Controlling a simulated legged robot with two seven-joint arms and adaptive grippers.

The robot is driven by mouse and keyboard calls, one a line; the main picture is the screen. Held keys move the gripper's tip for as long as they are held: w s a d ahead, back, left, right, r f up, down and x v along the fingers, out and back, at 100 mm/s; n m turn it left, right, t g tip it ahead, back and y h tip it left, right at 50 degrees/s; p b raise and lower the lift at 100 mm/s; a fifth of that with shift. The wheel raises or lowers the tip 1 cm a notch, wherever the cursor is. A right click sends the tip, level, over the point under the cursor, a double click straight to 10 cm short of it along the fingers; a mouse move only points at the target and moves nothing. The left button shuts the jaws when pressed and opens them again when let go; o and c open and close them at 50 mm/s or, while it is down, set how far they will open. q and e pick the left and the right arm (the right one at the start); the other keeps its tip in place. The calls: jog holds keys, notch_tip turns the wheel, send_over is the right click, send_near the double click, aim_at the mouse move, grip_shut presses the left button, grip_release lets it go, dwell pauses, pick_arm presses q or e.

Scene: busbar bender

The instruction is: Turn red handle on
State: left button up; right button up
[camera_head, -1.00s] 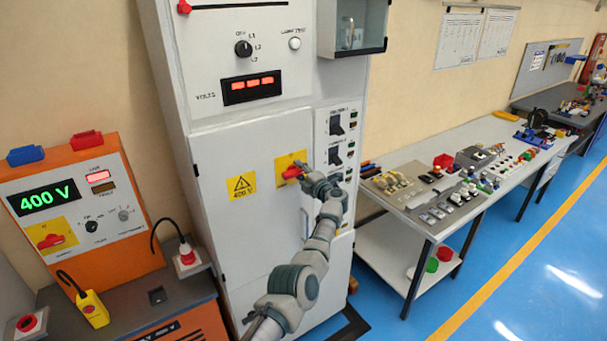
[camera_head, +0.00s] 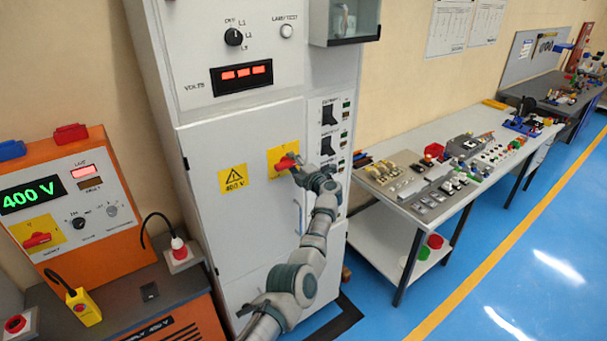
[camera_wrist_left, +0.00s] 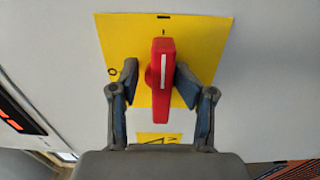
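The red handle (camera_head: 286,162) sits on a yellow plate on the tall grey cabinet's front. It also shows in the left wrist view (camera_wrist_left: 161,75), where its white line points at the mark at the plate's top; an "O" mark is at the left. My left gripper (camera_head: 297,167) is at the handle. In the wrist view its two fingers (camera_wrist_left: 158,80) are parted, one on each side of the handle. A gap shows on the left; the right finger is very close, and I cannot tell whether it touches. My right gripper is not in view.
The grey cabinet (camera_head: 240,125) carries a 400 V warning sign (camera_head: 233,179) beside the plate. An orange machine (camera_head: 125,245) at left has another red handle (camera_head: 37,240). A workbench (camera_head: 400,185) with several parts stands at right. Blue floor is clear beyond it.

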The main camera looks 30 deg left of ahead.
pick_arm(q)
jog(key=v, duration=1.1)
jog(key=shift+f, duration=0.3)
jog(key=shift+a+f, duration=0.1)
jog(key=shift+a, duration=0.1)
